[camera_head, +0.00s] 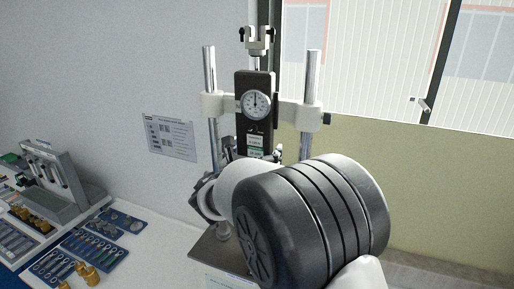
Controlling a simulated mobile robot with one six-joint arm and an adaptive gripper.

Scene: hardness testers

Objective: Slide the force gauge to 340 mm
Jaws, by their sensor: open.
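The force gauge (255,82) is a dark upright box with a round white dial and a small greenish label below it. It sits on a white crosspiece (291,113) between two upright metal posts of a test stand. A metal clevis is above it at the top. My gripper (253,155) is mostly hidden behind my own arm. Only small dark parts show on either side of the gauge's lower end, and the jaws are apart. I cannot tell whether they touch the gauge. No height scale is readable here.
The stand's dark base plate (215,248) rests on a white bench, partly hidden by my arm. At left are a grey device (60,180) and blue trays (65,257) of tools and brass pieces. A printed sheet (170,137) is on the wall. A window is behind at right.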

